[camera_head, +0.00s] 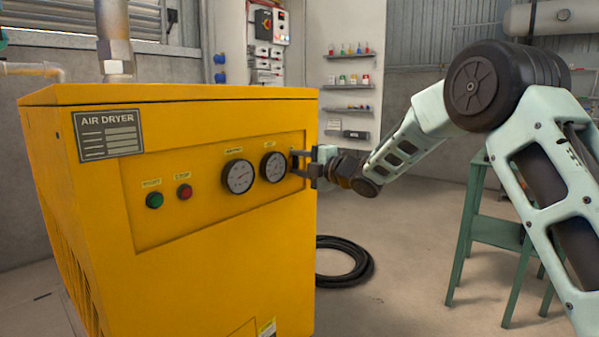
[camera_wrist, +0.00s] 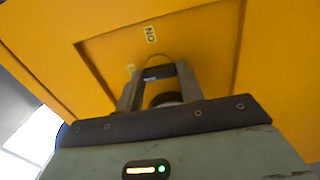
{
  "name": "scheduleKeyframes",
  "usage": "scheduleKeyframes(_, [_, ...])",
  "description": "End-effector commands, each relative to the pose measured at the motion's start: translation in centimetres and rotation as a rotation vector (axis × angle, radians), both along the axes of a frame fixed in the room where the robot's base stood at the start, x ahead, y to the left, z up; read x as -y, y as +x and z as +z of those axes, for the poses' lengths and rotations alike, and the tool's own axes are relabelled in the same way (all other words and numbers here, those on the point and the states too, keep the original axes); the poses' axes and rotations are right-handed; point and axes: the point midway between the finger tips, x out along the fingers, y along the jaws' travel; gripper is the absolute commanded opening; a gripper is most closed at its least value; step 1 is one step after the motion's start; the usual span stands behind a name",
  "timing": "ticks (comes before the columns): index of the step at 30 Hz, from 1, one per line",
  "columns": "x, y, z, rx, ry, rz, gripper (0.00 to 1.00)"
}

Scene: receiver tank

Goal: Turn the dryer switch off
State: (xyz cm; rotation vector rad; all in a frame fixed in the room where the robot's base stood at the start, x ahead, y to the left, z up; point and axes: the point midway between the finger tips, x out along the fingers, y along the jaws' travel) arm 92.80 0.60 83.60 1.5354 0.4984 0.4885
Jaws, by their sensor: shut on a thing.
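The yellow air dryer (camera_head: 220,270) stands at the left in the head view, with its recessed front panel facing me. My gripper (camera_head: 300,163) is at the right end of that panel, just right of the gauges. In the wrist view my gripper (camera_wrist: 158,80) has its two fingers closed around the dark dryer switch (camera_wrist: 158,72). An "ON" label (camera_wrist: 151,34) shows above the switch, and a second, small label lies to its left, too blurred to read. The fingers hide much of the switch, and its setting cannot be told.
Two round gauges (camera_head: 238,177), a green start button (camera_head: 154,201) and a red stop button (camera_head: 184,192) sit left of my gripper. A coiled black hose (camera_head: 343,262) lies on the floor behind. A green stand (camera_head: 496,232) is at the right. The floor between is clear.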

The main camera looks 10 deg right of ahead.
Motion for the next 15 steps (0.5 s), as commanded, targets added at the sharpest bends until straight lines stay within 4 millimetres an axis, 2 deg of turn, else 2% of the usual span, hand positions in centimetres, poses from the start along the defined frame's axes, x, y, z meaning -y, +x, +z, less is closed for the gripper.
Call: scheduleKeyframes(15, [0.09, -0.02, -0.22, 0.019, -0.035, -0.001, 0.14])
